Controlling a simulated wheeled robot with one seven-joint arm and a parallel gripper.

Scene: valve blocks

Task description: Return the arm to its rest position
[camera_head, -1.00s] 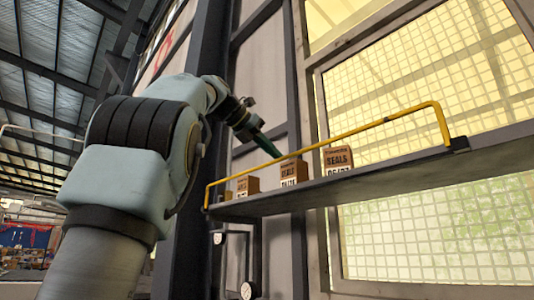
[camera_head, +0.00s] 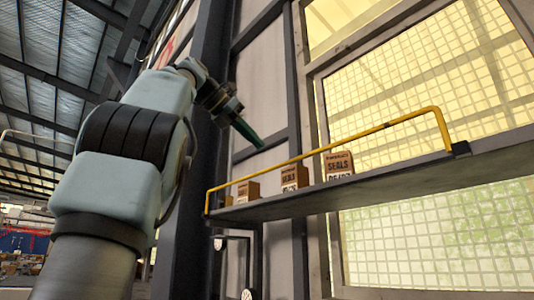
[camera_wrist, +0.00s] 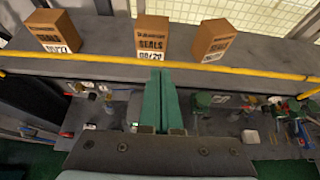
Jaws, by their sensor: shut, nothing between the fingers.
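My gripper (camera_head: 249,134) is in the middle of the head view, raised above the left part of the shelf, with its green fingers pointing down and to the right. It holds nothing. In the wrist view the two green fingers (camera_wrist: 161,100) lie close together, their tips reaching up to the yellow rail in the picture. My arm rises from the lower left of the head view and bends over toward the shelf.
A grey shelf (camera_head: 400,172) with a yellow rail (camera_head: 385,125) carries cardboard seals boxes (camera_head: 338,165), also in the wrist view (camera_wrist: 152,38). Below it, the wrist view shows a lower surface with valve parts (camera_wrist: 205,101). A dark column (camera_head: 198,150) stands behind my arm.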

